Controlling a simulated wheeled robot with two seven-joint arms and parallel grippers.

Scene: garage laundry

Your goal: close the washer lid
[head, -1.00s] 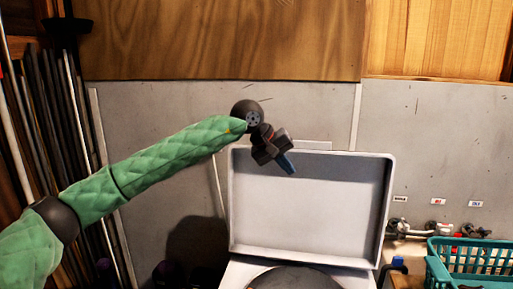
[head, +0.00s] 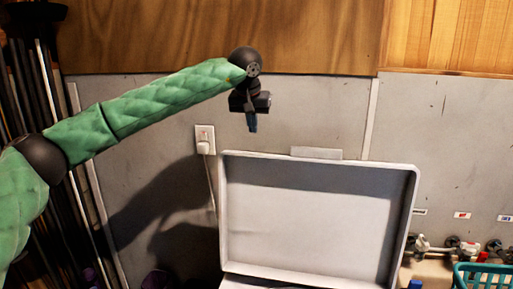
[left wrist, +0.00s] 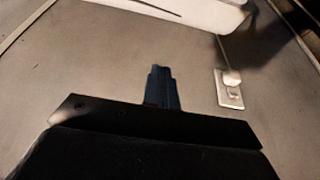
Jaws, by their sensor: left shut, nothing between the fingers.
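The washer lid (head: 315,225) stands open and upright against the grey wall, its pale inner side facing me. The washer's body is almost wholly below the lower edge of the head view. My left gripper (head: 252,128) is shut and empty, pointing down, above the lid's top left edge and apart from it in the picture. In the left wrist view the shut fingers (left wrist: 160,88) show in front of the wall, and a pale edge that seems to be the lid (left wrist: 190,10) is at the top. My right gripper is not in view.
A wall outlet with a plug (head: 204,140) is left of the lid. Taps (head: 440,246) and a teal basket (head: 482,276) are at the right. Long poles stand at the far left. Wooden cabinets (head: 220,35) hang above.

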